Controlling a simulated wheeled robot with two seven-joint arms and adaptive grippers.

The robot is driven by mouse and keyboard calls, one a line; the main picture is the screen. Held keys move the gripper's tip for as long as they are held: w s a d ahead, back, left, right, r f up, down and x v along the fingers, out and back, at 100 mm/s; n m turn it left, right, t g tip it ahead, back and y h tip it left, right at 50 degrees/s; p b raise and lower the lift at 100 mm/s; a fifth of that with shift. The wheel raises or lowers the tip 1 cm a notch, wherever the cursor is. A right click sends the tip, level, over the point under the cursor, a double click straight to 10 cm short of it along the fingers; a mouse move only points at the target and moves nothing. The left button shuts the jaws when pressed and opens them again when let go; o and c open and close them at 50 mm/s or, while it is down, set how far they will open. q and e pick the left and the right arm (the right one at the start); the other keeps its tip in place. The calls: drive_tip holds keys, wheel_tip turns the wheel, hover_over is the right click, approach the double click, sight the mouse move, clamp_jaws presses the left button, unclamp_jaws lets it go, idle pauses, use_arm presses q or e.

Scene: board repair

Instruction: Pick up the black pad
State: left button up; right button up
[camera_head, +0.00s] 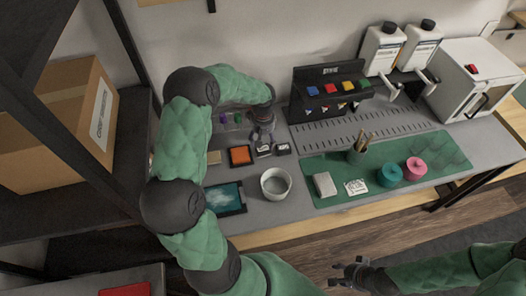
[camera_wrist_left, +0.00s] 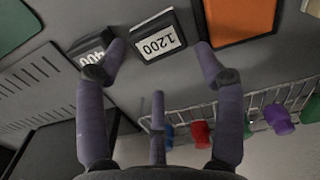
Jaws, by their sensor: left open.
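Two small black pads with white labels lie on the grey bench. The black pad marked 1200 (camera_wrist_left: 157,36) is between the fingertips of my left gripper (camera_wrist_left: 160,55) in the left wrist view. The black pad marked 400 (camera_wrist_left: 90,50) is beside it, partly behind a finger. In the head view, the 1200 pad (camera_head: 263,151) and the 400 pad (camera_head: 282,149) are just below my left gripper (camera_head: 263,140). My left gripper is open and empty, its fingers spread above the pads. My right gripper (camera_head: 348,271) is open and empty over the floor.
An orange pad (camera_head: 240,155) lies left of the black pads; it also shows in the left wrist view (camera_wrist_left: 238,18). A wire rack (camera_wrist_left: 262,112) with coloured items is close to the fingers. A tablet (camera_head: 226,198), a round pot (camera_head: 275,184) and a green mat (camera_head: 400,190) are nearer.

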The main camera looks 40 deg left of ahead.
use_arm(q)
wheel_tip(320, 180, down, 4)
drive_tip(key=shift+s+f+b, duration=0.15)
drive_tip(key=shift+f+b, duration=0.05)
drive_tip(key=shift+b, duration=0.55)
drive_tip(key=c, duration=0.9)
drive_tip(key=shift+c, duration=0.2)
drive_tip(key=shift+r, duration=0.5)
wheel_tip(320, 180, up, 2)
drive_tip(key=shift+p, duration=0.55)
drive_tip(key=s+d+r+p, duration=0.4)
drive_tip(key=s+d+r, duration=0.4)
drive_tip(key=d+r, duration=0.2)
drive_tip(key=shift+s+d, duration=0.3)
drive_tip(key=shift+d, duration=0.3)
